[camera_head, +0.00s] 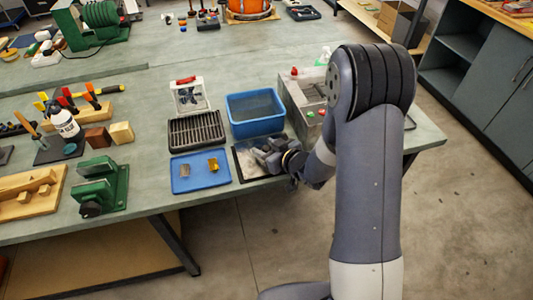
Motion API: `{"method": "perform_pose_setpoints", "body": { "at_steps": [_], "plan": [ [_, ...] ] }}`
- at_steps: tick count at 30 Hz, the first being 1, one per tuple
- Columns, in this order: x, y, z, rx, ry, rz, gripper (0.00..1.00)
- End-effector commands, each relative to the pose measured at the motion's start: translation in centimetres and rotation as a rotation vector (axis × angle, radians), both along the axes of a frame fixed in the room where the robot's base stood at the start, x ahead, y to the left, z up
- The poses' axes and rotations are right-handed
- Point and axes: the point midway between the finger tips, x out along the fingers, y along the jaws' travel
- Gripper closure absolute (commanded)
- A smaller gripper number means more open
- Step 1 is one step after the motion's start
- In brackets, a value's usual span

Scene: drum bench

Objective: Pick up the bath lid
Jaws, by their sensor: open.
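The bench shows several candidates near my gripper, and none is clearly marked as the bath lid. A flat pale panel with a dark rim (243,166) lies near the bench's front edge and could be the lid. My gripper (264,154) is over this panel and hides much of it. The gripper is open; I cannot tell whether it touches the panel. A grey box-like unit (290,103), possibly the bath, stands behind and right of the gripper. My arm hides part of it.
A blue bin (255,108) stands just behind the panel. A blue tray (190,181) with two small metal pieces lies to its left. A black slotted rack (195,130) and a green vise-like device (99,188) are further left. Bare bench shows at the front, left of the blue tray.

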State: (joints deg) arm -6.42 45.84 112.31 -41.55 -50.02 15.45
Motion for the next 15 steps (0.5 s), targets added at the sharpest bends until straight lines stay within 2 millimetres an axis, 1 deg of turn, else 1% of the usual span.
{"method": "perform_pose_setpoints", "body": {
  "at_steps": [3,4,15],
  "plan": [
    [-0.01,-0.02,-0.01,0.0,0.0,0.0,0.53],
    [-0.01,-0.02,0.0,0.0,0.0,0.0,0.55],
    [-0.03,-0.04,0.0,0.001,0.001,0.0,0.85]
  ]
}}
